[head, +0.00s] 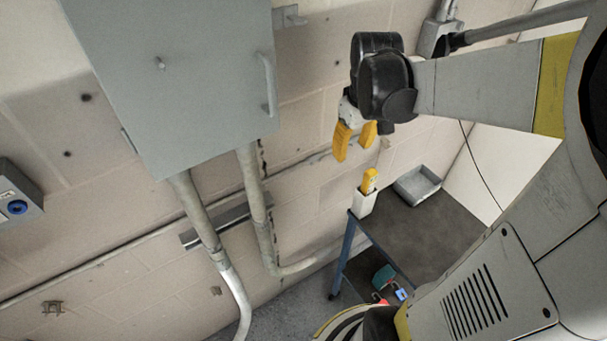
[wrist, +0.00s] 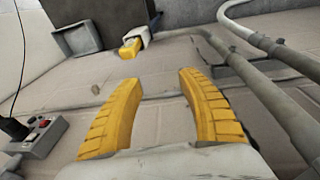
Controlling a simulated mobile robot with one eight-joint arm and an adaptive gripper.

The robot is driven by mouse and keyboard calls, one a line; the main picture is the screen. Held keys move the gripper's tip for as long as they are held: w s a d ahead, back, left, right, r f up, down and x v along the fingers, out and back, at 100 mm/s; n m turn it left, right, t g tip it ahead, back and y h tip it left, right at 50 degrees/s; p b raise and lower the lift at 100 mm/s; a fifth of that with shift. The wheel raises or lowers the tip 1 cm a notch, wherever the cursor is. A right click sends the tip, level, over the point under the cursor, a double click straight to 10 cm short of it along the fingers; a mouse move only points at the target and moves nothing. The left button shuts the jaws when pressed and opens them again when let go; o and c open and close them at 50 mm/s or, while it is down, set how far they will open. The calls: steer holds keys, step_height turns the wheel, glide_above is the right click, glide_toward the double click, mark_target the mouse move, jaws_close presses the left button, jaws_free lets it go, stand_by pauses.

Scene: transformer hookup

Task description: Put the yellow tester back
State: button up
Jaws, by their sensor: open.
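The yellow tester (head: 369,181) stands in a white holder (head: 363,202) at the near left corner of the dark cart top. It also shows in the wrist view (wrist: 131,47), with its yellow end out of the white holder (wrist: 139,34). My gripper (head: 355,140) is open and empty, with its yellow fingers above the tester and apart from it. In the wrist view my gripper's two fingers (wrist: 160,95) are spread with only wall between them. The tester's lower part is hidden inside the holder.
A grey tray (head: 417,184) sits at the back of the cart (head: 410,235). Several small coloured items (head: 388,280) lie on its lower shelf. A grey cabinet (head: 170,75) with conduits (head: 252,190) is on the wall to the left. A control box (wrist: 40,135) shows in the wrist view.

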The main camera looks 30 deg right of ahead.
steer(key=s+a+r+t, duration=0.2)
steer(key=s+a, duration=0.1)
steer(key=a, duration=0.6)
steer(key=s+a+r+t, duration=0.2)
steer(key=s+a+t, duration=0.1)
steer(key=a, duration=0.5)
steer(key=shift+a+r+m+y, duration=0.15)
steer(key=shift+a+m+y, duration=0.15)
steer(key=shift+a+y, duration=0.1)
